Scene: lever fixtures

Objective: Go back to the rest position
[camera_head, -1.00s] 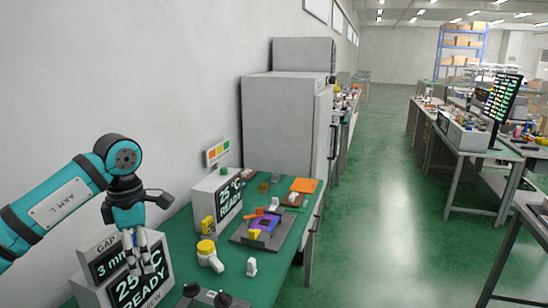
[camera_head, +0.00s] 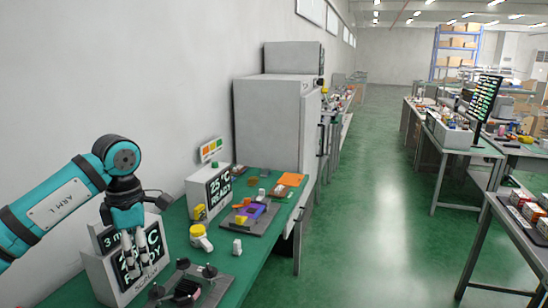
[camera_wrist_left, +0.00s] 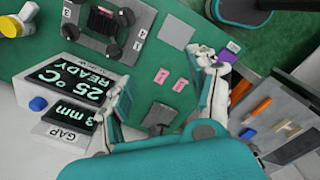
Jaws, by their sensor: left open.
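My left gripper (camera_head: 136,258) is at the lower left of the head view, pointing down in front of a grey display box (camera_head: 108,272) that reads 25 °C READY. Its fingers are spread and hold nothing. The left wrist view shows the same gripper (camera_wrist_left: 168,95) with its two fingers wide apart above the green bench (camera_wrist_left: 145,60). Between and beyond the fingers lie two small pink tags (camera_wrist_left: 172,82) and a grey plate. My right gripper is not in view.
A dark fixture with black knobs (camera_head: 190,285) stands near the bench's front. Behind it are a yellow-capped white part (camera_head: 200,238), a second display box (camera_head: 210,192) and a fixture with a purple part (camera_head: 250,211). A green floor aisle (camera_head: 355,200) is clear on the right.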

